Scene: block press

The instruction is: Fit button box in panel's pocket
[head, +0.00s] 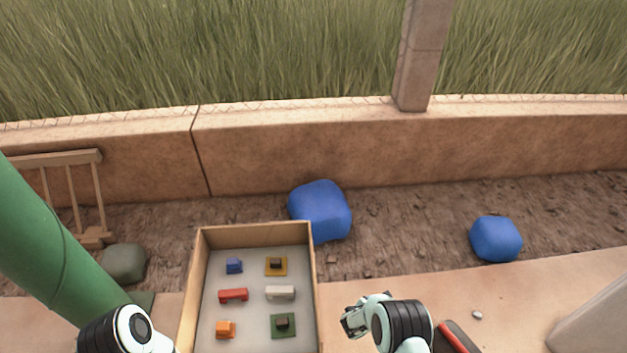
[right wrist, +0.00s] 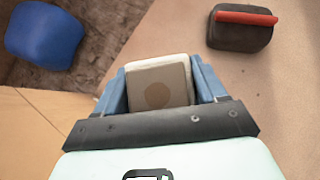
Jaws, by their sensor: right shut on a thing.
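My right gripper (head: 355,316) is off the right side of the tray in the head view. In the right wrist view its blue fingers (right wrist: 158,80) are shut on a pale box with a tan face and a round brown spot, which looks like the button box (right wrist: 157,94). The box's far side is hidden. My left arm shows at the bottom left of the head view, but its gripper is out of frame. I cannot make out a panel with a pocket in either view.
A wooden-walled tray (head: 313,265) holds several small coloured blocks. A dark block with a red bar (right wrist: 240,30) lies on the paving. Blue rocks (head: 320,210) lie on the soil before a low wall (head: 300,150). A green post (head: 50,235) stands left.

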